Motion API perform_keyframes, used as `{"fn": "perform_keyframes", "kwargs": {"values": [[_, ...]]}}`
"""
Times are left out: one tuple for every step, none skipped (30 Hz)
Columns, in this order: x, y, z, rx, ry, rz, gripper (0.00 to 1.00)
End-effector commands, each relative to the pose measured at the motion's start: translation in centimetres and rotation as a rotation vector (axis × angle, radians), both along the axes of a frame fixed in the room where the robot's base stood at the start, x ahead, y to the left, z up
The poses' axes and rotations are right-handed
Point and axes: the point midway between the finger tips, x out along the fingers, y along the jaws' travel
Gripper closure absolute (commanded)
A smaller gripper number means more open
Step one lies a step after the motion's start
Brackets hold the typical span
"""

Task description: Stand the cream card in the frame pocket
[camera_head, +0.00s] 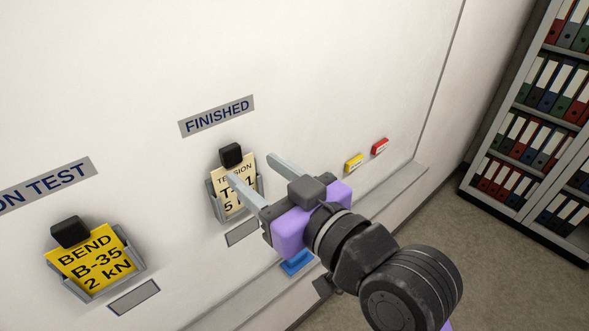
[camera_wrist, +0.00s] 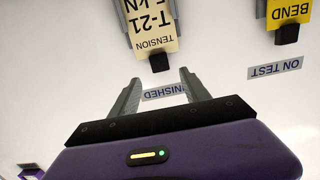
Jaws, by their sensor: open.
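The cream card (camera_head: 236,197), marked TENSION T-21, stands upright in the grey frame pocket (camera_head: 213,207) on the white wall, under the FINISHED label. A black block (camera_head: 231,154) sits at its top edge. In the wrist view the cream card (camera_wrist: 151,30) appears upside down between the pocket's side rails, with the black block (camera_wrist: 159,62) at its top. My gripper (camera_head: 252,167) is open and empty. Its fingers point toward the wall, and one finger covers part of the card in the head view. In the wrist view the fingertips (camera_wrist: 160,78) are apart, with nothing between them.
A yellow card (camera_head: 92,259) marked BEND B-35 stands in another pocket at the left, under the ON TEST label (camera_head: 45,185). A ledge (camera_head: 410,180) runs below the board. A yellow (camera_head: 354,162) and a red block (camera_head: 380,146) are at the right. Binder shelves (camera_head: 535,115) stand beyond.

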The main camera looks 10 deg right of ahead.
Motion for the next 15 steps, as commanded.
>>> {"fn": "perform_keyframes", "kwargs": {"values": [[0.0, 0.1, -0.3, -0.009, 0.007, 0.004, 0.45], [0.0, 0.2, -0.4, -0.013, 0.010, 0.006, 0.45], [0.2, 0.3, -0.5, -0.017, 0.010, 0.006, 0.45], [0.3, 0.3, -0.5, -0.018, 0.010, 0.006, 0.45], [0.5, 0.5, -0.6, -0.017, 0.009, 0.006, 0.45], [0.8, 0.6, -0.6, -0.016, 0.008, 0.006, 0.45], [1.0, 0.8, -0.6, -0.016, 0.008, 0.006, 0.45], [1.3, 1.0, -0.7, -0.015, 0.008, 0.006, 0.45], [1.7, 1.3, -0.7, -0.015, 0.008, 0.006, 0.45], [2.0, 1.6, -0.7, -0.015, 0.008, 0.007, 0.45], [2.4, 1.8, -0.8, -0.015, 0.007, 0.006, 0.45], [2.9, 2.1, -0.8, -0.015, 0.007, 0.005, 0.45], [3.2, 2.3, -0.9, -0.015, 0.008, 0.005, 0.45], [3.5, 2.5, -0.9, -0.015, 0.007, 0.005, 0.45], [3.9, 2.8, -1.0, -0.016, 0.006, 0.006, 0.45]]}}
